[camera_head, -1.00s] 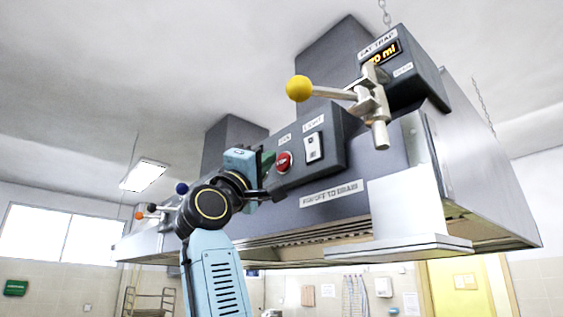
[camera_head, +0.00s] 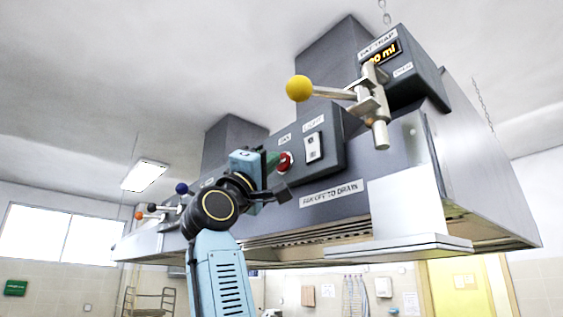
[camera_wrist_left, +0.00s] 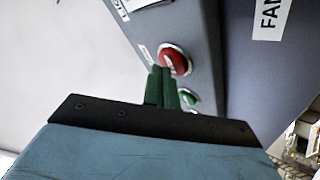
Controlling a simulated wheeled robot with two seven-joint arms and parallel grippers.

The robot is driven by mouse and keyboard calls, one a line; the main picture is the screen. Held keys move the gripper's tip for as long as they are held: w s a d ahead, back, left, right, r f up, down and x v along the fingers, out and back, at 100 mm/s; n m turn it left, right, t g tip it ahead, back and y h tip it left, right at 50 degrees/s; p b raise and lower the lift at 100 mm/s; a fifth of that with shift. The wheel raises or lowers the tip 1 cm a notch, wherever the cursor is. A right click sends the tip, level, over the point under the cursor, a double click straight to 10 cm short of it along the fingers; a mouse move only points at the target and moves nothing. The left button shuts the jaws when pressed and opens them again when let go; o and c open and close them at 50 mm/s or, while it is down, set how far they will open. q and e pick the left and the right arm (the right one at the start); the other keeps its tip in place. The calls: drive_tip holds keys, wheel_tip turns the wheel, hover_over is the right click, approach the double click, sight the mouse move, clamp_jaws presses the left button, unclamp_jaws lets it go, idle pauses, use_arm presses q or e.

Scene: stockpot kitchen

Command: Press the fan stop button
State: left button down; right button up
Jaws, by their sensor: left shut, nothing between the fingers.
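The fan panel on the hood carries a round red button (camera_head: 286,161), with a FAN label above it. In the left wrist view the red button (camera_wrist_left: 175,60) sits in a pale ring, and a smaller green button (camera_wrist_left: 188,98) is below it, partly hidden by my fingers. My left gripper (camera_head: 272,161) has green fingers, shut and empty, just left of the red button. In the left wrist view its fingertips (camera_wrist_left: 163,72) overlap the red button's lower left edge; I cannot tell whether they touch it. My right gripper is not in view.
A white light switch (camera_head: 313,147) is right of the red button. A lever with a yellow ball (camera_head: 299,88) juts out above the panel, beside the fat trap box (camera_head: 412,72). The hood's lower rim (camera_head: 400,249) extends below.

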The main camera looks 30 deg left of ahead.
use_arm(q)
drive_tip(key=shift+w+d, duration=0.15)
drive_tip(key=shift+w, duration=0.15)
idle(0.5)
drive_tip(key=shift+s, duration=0.1)
drive_tip(key=shift+s+a+b, duration=0.3)
drive_tip(key=shift+s+b, duration=0.15)
drive_tip(key=shift+s, duration=0.2)
drive_tip(key=shift+s+a+b, duration=0.35)
drive_tip(key=shift+s+b, duration=0.05)
drive_tip(key=shift+s, duration=0.35)
drive_tip(key=shift+s+a+b, duration=0.3)
drive_tip(key=shift+s+b, duration=0.05)
drive_tip(key=shift+s, duration=0.45)
drive_tip(key=shift+s+a+b, duration=0.35)
drive_tip(key=shift+s+b, duration=0.05)
drive_tip(key=shift+s, duration=0.35)
